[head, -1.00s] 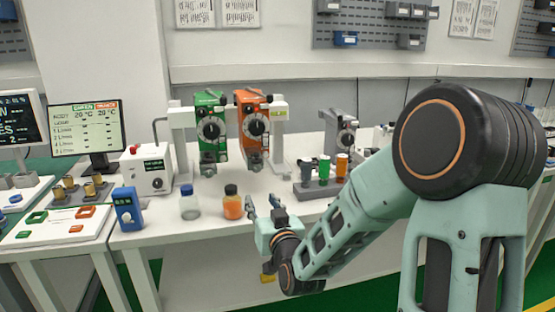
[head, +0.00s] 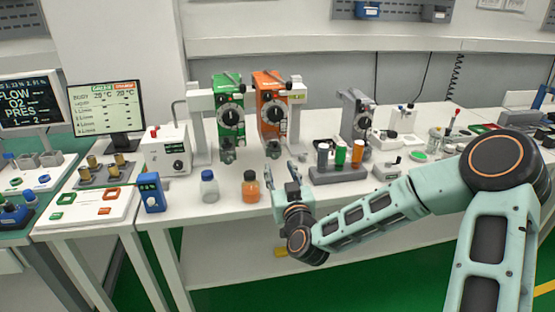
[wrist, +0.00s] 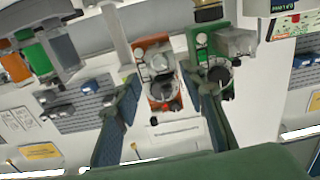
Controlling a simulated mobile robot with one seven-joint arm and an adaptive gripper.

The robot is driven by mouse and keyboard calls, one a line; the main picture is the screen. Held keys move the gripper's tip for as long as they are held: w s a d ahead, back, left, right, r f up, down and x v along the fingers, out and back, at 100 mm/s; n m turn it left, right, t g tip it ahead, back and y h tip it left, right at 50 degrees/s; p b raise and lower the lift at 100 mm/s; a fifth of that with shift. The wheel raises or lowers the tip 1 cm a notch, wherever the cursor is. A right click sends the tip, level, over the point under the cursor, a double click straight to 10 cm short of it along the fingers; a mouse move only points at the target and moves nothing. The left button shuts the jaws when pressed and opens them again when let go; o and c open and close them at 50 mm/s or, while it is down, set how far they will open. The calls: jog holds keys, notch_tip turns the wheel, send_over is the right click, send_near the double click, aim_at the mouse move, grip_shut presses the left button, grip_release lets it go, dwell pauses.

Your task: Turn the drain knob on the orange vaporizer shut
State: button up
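The orange vaporizer (head: 271,88) is mounted on a white stand at the back of the bench, right of the green vaporizer (head: 228,93). It has a black dial (head: 273,112) on its front. My gripper (head: 281,171) is open and empty in front of and below the orange vaporizer, apart from it. In the upside-down wrist view, the orange vaporizer (wrist: 163,93) appears between the open fingers, with the green one (wrist: 201,42) to its right. The drain knob is too small to make out for certain in either view.
A bottle of orange liquid (head: 251,187) and a clear blue-capped bottle (head: 209,187) stand on the bench (head: 185,212) left of my gripper. A grey rack (head: 337,174) with coloured cylinders stands to the right. A white box (head: 166,150) is left of the green vaporizer.

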aim_at(275, 157)
jog(key=shift+x, duration=2.95)
grip_shut()
jog(key=shift+f, duration=0.15)
